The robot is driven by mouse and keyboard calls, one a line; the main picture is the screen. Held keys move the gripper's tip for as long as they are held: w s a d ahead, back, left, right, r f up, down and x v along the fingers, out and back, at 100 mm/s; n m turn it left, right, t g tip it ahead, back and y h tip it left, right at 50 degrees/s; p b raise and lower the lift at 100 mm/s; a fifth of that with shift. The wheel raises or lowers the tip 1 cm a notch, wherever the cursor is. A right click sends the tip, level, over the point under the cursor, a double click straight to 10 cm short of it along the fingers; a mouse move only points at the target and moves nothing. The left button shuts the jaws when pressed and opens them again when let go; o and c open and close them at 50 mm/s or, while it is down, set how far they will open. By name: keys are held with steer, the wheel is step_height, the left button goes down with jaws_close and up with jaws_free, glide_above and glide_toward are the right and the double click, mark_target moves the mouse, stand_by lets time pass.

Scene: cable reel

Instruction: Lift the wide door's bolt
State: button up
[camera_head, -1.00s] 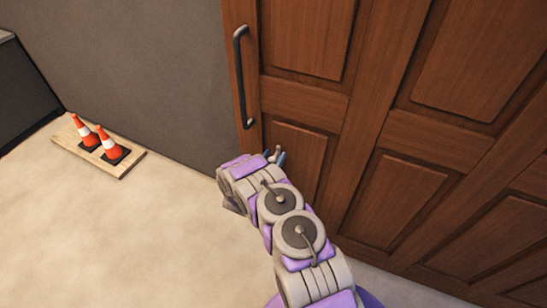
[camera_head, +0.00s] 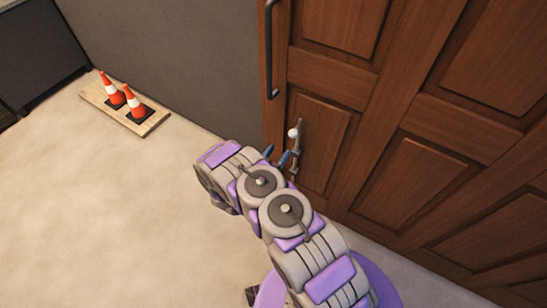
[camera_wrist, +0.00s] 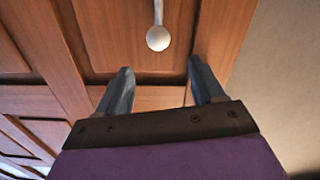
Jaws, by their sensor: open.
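The wide brown panelled door (camera_head: 345,90) fills the right of the head view. Its bolt (camera_head: 294,134) is a thin upright metal rod with a pale round knob, low near the door's left edge. In the wrist view the knob (camera_wrist: 158,38) hangs at the top centre, beyond my fingertips. My gripper (camera_head: 280,157) is just below and left of the knob in the head view. In the wrist view my gripper (camera_wrist: 158,78) has its two blue-grey fingers spread with nothing between them. The lower part of the bolt is partly hidden by my gripper.
A long dark handle (camera_head: 271,50) is fixed above the bolt on the door's left edge. Two orange-and-white cones (camera_head: 123,100) stand on a wooden board (camera_head: 151,124) at the left. A grey wall (camera_head: 170,60) adjoins the door.

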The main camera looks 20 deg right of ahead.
steer(key=shift+v, duration=1.5)
